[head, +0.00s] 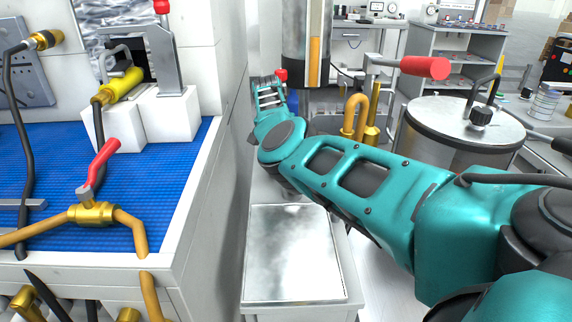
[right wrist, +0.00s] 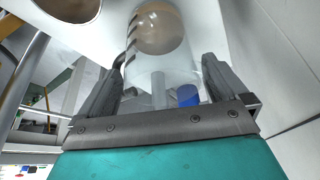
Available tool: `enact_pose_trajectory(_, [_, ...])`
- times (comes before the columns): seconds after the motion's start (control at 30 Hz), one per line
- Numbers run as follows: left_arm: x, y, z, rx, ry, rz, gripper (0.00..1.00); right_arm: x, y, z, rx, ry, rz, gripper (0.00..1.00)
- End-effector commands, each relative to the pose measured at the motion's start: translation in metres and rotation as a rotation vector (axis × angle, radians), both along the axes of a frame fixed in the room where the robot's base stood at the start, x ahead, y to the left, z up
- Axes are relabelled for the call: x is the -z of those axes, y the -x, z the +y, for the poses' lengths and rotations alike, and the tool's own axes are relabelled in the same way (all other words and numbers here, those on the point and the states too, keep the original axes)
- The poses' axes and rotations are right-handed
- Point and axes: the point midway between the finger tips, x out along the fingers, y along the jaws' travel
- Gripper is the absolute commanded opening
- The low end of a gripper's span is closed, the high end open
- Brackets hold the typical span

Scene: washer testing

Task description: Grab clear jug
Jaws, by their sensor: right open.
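The clear jug (right wrist: 160,62) is a see-through cylinder in the right wrist view, with a brownish round part showing at its top end and dark marks down its left side. My right gripper (right wrist: 163,80) is open, with one dark finger on each side of the jug. I cannot tell whether either finger touches it. In the head view my teal right arm reaches from the lower right to the far middle, where the right gripper (head: 266,92) is small and partly hidden by its own arm. I cannot make out the jug there. My left gripper is not in view.
A white wall panel (head: 228,90) stands close left of the right gripper. A blue-topped bench (head: 60,165) with yellow pipes and a red-handled valve (head: 103,165) is at left. A metal-topped stand (head: 293,255) is in front. A steel drum (head: 465,125) stands right of the arm.

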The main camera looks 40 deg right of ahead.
Motion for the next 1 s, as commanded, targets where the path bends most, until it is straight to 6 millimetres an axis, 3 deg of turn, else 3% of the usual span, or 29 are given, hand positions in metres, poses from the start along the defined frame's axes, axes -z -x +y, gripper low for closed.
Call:
enact_pose_trajectory(0.03, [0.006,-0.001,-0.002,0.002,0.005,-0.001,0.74,0.01,-0.001,-0.003,0.0,0.0,0.002,1.0])
enact_pose_trajectory(0.2, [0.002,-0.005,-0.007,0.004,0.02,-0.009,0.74,0.019,-0.003,-0.006,-0.001,0.0,0.0,1.0])
enact_pose_trajectory(0.53, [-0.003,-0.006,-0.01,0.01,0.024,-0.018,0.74,0.02,-0.004,-0.007,0.0,0.0,0.001,1.0])
enact_pose_trajectory(1.0, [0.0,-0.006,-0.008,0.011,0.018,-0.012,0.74,0.02,-0.004,-0.007,-0.001,0.0,0.002,0.56])
